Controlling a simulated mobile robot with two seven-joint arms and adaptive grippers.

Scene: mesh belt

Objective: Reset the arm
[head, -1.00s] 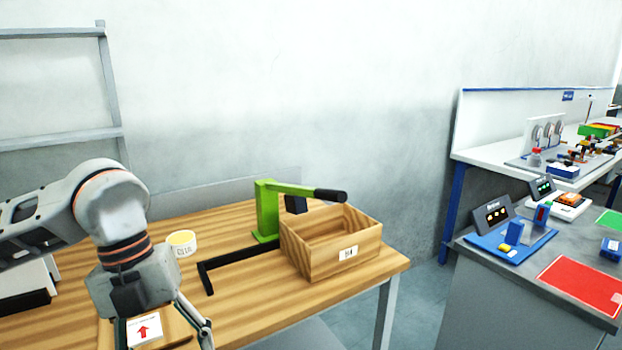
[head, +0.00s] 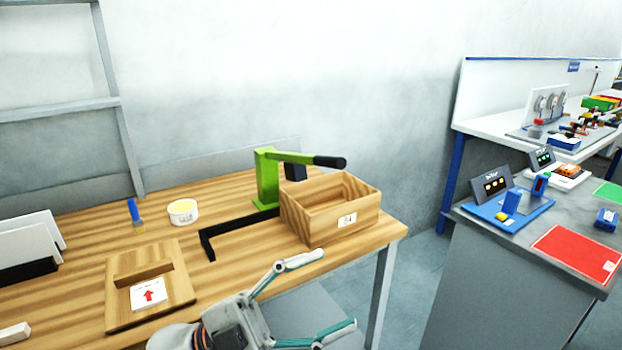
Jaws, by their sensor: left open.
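My left gripper (head: 338,296) is at the bottom centre of the head view, in front of the wooden table's front edge. Its two fingers are spread wide and point to the right, with nothing between them. Most of my left arm is below the picture. My right gripper is not in the picture.
The wooden table (head: 75,239) bears a green press with a black handle (head: 266,180), an open wooden box (head: 318,229), a small cup (head: 183,218), a blue-handled brush (head: 134,213) and a wooden board with an arrow card (head: 180,285). A grey bench (head: 480,238) stands right.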

